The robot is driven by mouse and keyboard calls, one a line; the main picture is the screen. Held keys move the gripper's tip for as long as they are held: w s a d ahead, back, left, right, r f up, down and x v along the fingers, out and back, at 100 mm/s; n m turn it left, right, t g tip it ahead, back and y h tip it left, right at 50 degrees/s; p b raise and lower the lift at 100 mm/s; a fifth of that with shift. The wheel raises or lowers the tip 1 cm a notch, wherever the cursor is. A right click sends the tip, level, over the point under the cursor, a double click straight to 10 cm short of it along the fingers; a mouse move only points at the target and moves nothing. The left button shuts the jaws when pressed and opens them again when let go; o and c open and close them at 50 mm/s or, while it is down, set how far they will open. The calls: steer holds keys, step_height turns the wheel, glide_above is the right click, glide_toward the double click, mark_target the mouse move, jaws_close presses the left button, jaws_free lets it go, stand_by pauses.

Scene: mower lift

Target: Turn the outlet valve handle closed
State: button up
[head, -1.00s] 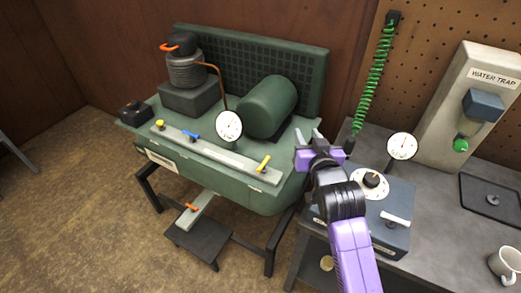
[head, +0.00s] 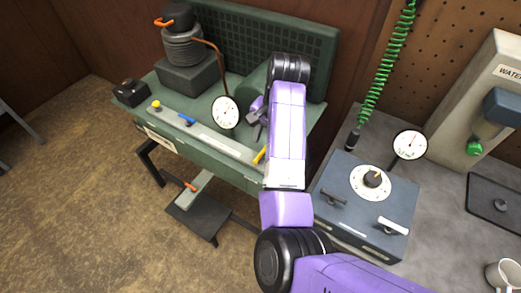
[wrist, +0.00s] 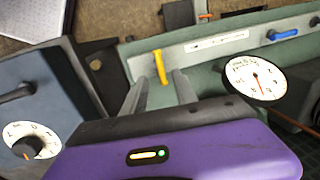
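A yellow lever handle (head: 259,155) stands at the right end of the pale strip on the green machine, and shows in the wrist view (wrist: 160,67). No readable label tells me whether it is the outlet valve. A blue handle (head: 187,119) and a yellow knob (head: 156,105) sit further left on the strip. My gripper (wrist: 159,80) is open in the wrist view, its two fingers apart, with the yellow lever showing between and beyond the tips. I cannot tell whether they touch it. In the head view my gripper (head: 253,117) is partly hidden by my arm.
A dial gauge (head: 225,113) stands close beside my gripper, also in the wrist view (wrist: 255,77). A blue box (head: 345,220) with a dial, a black handle and a white handle sits on the bench to the right. A green tank (head: 254,82) is partly behind my arm.

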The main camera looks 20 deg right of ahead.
mark_target(261, 154)
steer(key=f, duration=0.5)
steer(key=w+f, duration=0.1)
steer(key=f, duration=0.1)
steer(key=shift+w+a+f+p, duration=0.1)
steer(key=shift+a+f+p, duration=0.05)
steer(key=shift+a+p, duration=0.25)
jaws_close()
